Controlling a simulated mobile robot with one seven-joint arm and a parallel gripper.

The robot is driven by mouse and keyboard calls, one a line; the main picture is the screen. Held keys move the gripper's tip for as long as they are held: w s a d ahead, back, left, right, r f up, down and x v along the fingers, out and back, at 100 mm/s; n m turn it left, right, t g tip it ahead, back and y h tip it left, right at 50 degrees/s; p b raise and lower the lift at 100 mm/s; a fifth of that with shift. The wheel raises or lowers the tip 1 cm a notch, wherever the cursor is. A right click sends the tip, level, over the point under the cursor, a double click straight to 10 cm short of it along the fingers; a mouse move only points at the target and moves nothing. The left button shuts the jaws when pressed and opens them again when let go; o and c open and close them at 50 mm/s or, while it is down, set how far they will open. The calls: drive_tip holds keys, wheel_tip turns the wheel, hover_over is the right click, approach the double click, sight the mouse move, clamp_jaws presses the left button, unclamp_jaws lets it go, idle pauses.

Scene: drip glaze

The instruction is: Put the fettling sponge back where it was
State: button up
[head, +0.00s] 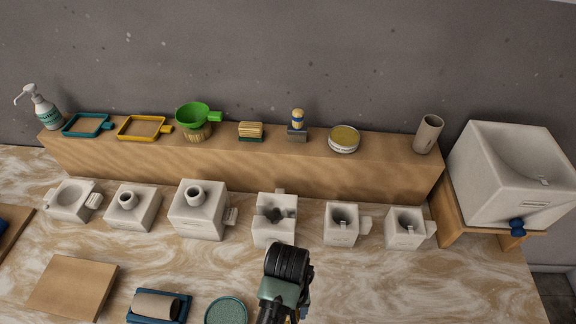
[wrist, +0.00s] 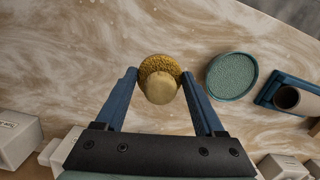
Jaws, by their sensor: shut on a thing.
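My gripper (wrist: 160,76) shows in the wrist view with its two blue fingers shut on the fettling sponge (wrist: 157,65). The sponge looks like a rough golden-yellow round pad with a smooth, paler tan knob. It is held over the marbled table; its height above the table is hard to tell. A round teal dish (wrist: 231,76) with a speckled inside lies apart, to the right of the sponge, and looks empty. The dish also shows at the bottom of the head view (head: 226,312). In the head view my arm hides the sponge and fingertips.
Several white plaster moulds (head: 204,222) stand in a row before a wooden shelf (head: 290,175) holding small tools and a round tin (head: 344,139). A blue tray (head: 183,311) with a clay cylinder (head: 155,304) and a wooden board (head: 73,286) lie left. The table's front right is clear.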

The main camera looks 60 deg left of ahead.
wheel_tip(320, 180, down, 7)
drive_tip(key=shift+f, duration=0.2)
drive_tip(key=shift+d+f, duration=0.1)
drive_tip(key=o, duration=1.3)
drive_tip(key=r, duration=0.8)
drive_tip(key=w+a+r, duration=0.1)
drive_tip(key=r, duration=0.3)
drive_tip(key=shift+r, duration=0.1)
